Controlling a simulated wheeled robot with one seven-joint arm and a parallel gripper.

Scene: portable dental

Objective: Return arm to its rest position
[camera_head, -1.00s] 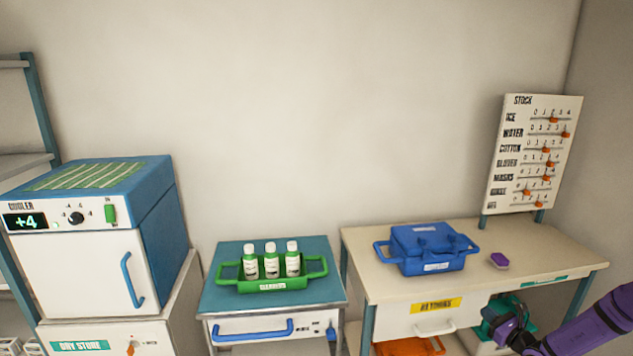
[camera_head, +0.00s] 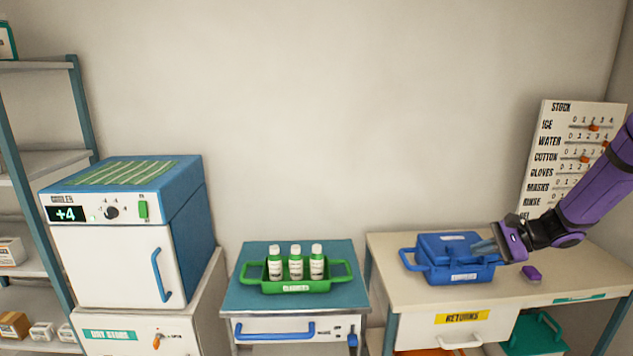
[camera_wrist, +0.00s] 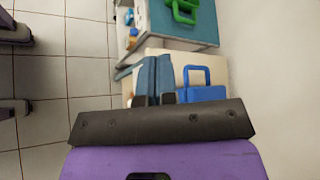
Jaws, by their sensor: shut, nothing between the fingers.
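My purple arm reaches in from the right in the head view. My gripper (camera_head: 484,247) is shut and empty, in front of the right part of the blue case (camera_head: 447,272) in that picture. I cannot tell whether it touches the case. The blue case sits on the cream bench (camera_head: 400,268). In the wrist view, my two blue-grey fingers (camera_wrist: 155,78) are together, with the blue case (camera_wrist: 203,94) to their right and the floor tiles at the left.
A small purple block (camera_head: 532,273) lies right of the case. The stock board (camera_head: 536,160) stands behind, partly hidden by my arm. A green tray (camera_head: 297,287) with white bottles is on the teal-topped cart. The cooler (camera_head: 110,260) is at left.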

